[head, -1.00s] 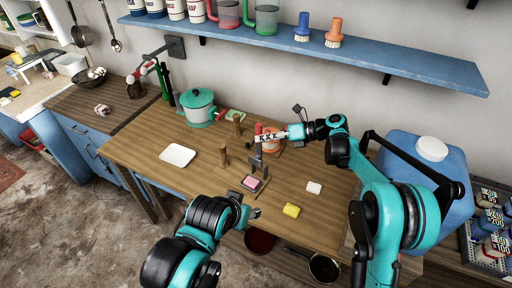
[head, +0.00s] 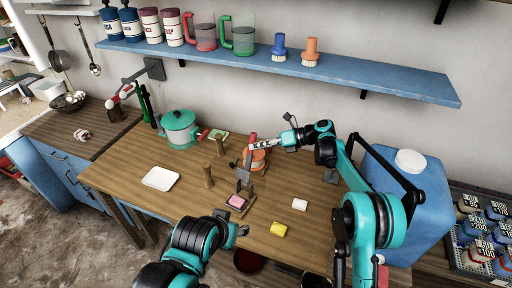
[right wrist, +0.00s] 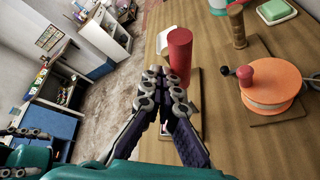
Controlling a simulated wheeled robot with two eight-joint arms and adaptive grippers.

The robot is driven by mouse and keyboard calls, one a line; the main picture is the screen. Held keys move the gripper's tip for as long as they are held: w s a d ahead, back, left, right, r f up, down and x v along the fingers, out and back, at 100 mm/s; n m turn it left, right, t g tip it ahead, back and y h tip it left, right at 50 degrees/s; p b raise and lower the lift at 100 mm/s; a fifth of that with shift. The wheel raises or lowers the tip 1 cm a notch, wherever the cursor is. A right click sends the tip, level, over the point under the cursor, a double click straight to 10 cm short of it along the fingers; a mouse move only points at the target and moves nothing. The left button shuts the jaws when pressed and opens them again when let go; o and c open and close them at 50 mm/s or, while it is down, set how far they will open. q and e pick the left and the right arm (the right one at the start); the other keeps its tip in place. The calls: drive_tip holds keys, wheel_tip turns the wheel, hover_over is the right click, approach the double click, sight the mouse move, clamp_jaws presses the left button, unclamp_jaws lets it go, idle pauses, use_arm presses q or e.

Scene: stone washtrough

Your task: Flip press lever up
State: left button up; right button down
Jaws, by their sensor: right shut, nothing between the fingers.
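The press (head: 244,180) stands on the wooden table with a pink block (head: 237,202) at its base. Its lever's red handle (head: 252,143) points upward in the head view. My right gripper (head: 264,147) is beside the handle's top, on its right. In the right wrist view the red handle (right wrist: 180,55) stands just beyond and right of my shut, empty fingertips (right wrist: 163,78); I cannot tell whether they touch it. The fingers hide part of the press. My left gripper (head: 241,231) is low at the table's front edge; its finger opening is too small to tell.
An orange reel with a red knob (right wrist: 270,85) stands close behind the press. Wooden pegs (head: 208,177), a white tray (head: 160,178), a green pot (head: 180,129), a yellow block (head: 278,229) and a white block (head: 299,204) are around. A blue jug (head: 410,210) stands right.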

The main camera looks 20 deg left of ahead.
drive_tip(key=shift+r, duration=0.15)
wheel_tip(320, 180, up, 10)
idle(0.6)
drive_tip(key=shift+f, duration=0.2)
